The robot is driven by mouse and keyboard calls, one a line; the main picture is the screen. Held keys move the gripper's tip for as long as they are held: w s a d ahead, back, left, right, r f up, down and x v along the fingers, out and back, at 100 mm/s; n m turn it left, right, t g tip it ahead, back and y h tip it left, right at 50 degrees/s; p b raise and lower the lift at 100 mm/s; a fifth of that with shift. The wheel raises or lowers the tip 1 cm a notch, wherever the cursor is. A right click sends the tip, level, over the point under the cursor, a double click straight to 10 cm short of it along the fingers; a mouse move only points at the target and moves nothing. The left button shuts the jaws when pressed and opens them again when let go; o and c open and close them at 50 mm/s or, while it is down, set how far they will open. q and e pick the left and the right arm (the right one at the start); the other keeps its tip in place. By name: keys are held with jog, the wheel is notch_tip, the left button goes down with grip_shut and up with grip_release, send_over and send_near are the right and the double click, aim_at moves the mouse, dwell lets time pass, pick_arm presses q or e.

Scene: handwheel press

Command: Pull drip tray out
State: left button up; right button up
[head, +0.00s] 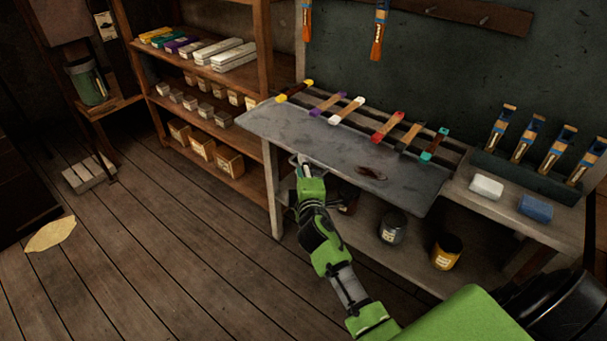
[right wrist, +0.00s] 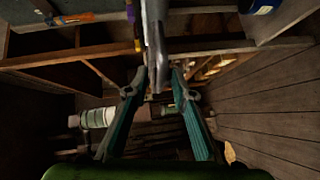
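The drip tray (head: 300,135) is a wide grey metal sheet on the workbench, with a dark mark near its right front. My right gripper (head: 300,165) is at the tray's front edge, left of its middle. In the right wrist view, the tray's grey edge (right wrist: 155,45) runs down between the two teal fingers of my right gripper (right wrist: 160,76). The fingers stand apart, with a narrow gap seeming to show beside the metal. Firm contact does not show. My left gripper is not in view.
Several colour-tipped brushes (head: 388,127) lie along the tray's back. A dark jar (head: 393,226) and a yellow-labelled jar (head: 446,252) stand below.

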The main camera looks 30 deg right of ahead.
jog(key=v, duration=1.2)
jog(key=shift+w, duration=0.1)
jog(key=s+a+f+m+g+y, duration=0.1)
jog(key=s+a+f+g+y, duration=0.2)
jog(key=f, duration=0.9)
jog(key=s+a+f+m+g, duration=0.1)
jog(key=s+a+f+g, duration=0.3)
jog(key=f, duration=0.8)
jog(key=s+a+f+m+y, duration=0.15)
jog(key=s+f, duration=0.35)
jog(key=f, duration=0.7)
jog(key=s+f+m+g, duration=0.2)
jog(key=s+f, duration=0.4)
jog(key=s, duration=0.5)
jog(key=s+d+f+m+g+y, duration=0.1)
jog(key=s+f, duration=0.5)
jog(key=s, duration=0.6)
jog(key=s+d+f+m+g, duration=0.1)
jog(key=s+f+m+g, duration=0.2)
jog(key=s+f, duration=0.4)
jog(key=s+g, duration=0.1)
jog(key=s, duration=0.3)
jog(key=shift+s+d+y, duration=0.25)
jog(key=shift+y, duration=0.1)
